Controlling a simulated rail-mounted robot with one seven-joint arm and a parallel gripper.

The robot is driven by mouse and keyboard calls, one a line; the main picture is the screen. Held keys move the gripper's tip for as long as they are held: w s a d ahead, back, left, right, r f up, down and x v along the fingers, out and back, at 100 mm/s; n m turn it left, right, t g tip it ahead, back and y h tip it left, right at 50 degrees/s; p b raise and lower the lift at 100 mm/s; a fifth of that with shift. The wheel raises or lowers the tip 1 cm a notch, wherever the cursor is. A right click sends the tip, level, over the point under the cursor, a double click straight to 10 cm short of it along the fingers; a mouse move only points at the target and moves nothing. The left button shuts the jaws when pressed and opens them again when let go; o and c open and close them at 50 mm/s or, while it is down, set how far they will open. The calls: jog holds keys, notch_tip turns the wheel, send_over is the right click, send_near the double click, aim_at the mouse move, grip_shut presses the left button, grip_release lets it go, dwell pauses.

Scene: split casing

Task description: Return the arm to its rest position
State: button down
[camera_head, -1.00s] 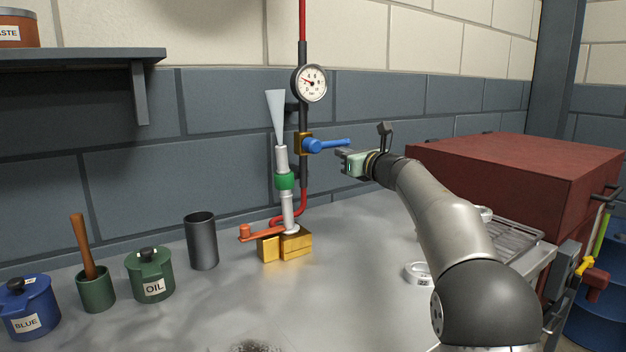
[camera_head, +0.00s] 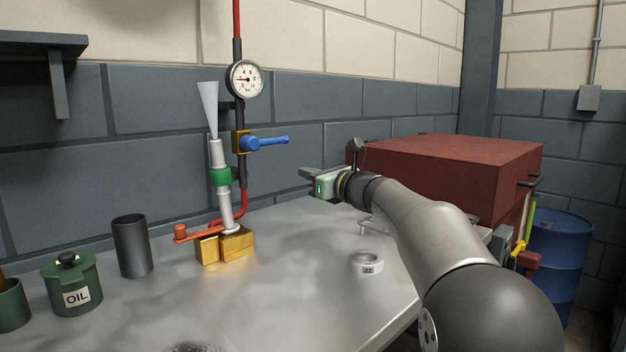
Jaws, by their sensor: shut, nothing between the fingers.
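My gripper (camera_head: 308,173) is at the end of my arm in the head view, above the right part of the metal bench. Its fingers point left and are shut with nothing between them. It is apart from the blue-handled valve (camera_head: 265,142) to its left. The gripper is in front of the dark red box (camera_head: 450,165), whose near side my arm partly hides.
A torch-like stand with a green ring (camera_head: 221,177) rises from a brass block (camera_head: 225,246). A dark cup (camera_head: 132,246) and an oil pot (camera_head: 72,283) stand at left. A blue barrel (camera_head: 557,250) is at right.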

jog(key=shift+s+d+f, duration=0.1)
jog(key=shift+s+d, duration=0.35)
jog(key=shift+s, duration=0.05)
jog(key=s+d+r+m+t+h+p, duration=0.1)
jog(key=d+r+m+t+h+p, duration=0.2)
jog(key=d+r+m+h+p, duration=0.35)
jog(key=s+d+f+m+g+h+p, duration=0.25)
jog(key=s+m+p, duration=0.3)
jog(key=m, duration=0.55)
jog(key=s+d+f+m+g+h+p, duration=0.2)
jog(key=s+d+m+h+p, duration=0.3)
jog(key=m, duration=0.5)
jog(key=s+a+f+m+g+p, duration=0.1)
jog(key=s+f+m+g+p, duration=0.2)
jog(key=s, duration=0.8)
jog(key=s+a+f+m+g+y+p, duration=0.1)
jog(key=s+f+m+g+p, duration=0.2)
jog(key=s+m+g+p, duration=0.2)
jog(key=s+a+f+m+g+y+p, duration=0.1)
jog(key=s+a+f+m+g+p, duration=0.1)
jog(key=s+m, duration=0.7)
jog(key=s+f+g+p, duration=0.1)
jog(key=s+g+p, duration=0.1)
jog(key=s, duration=0.6)
jog(key=shift+s, duration=0.2)
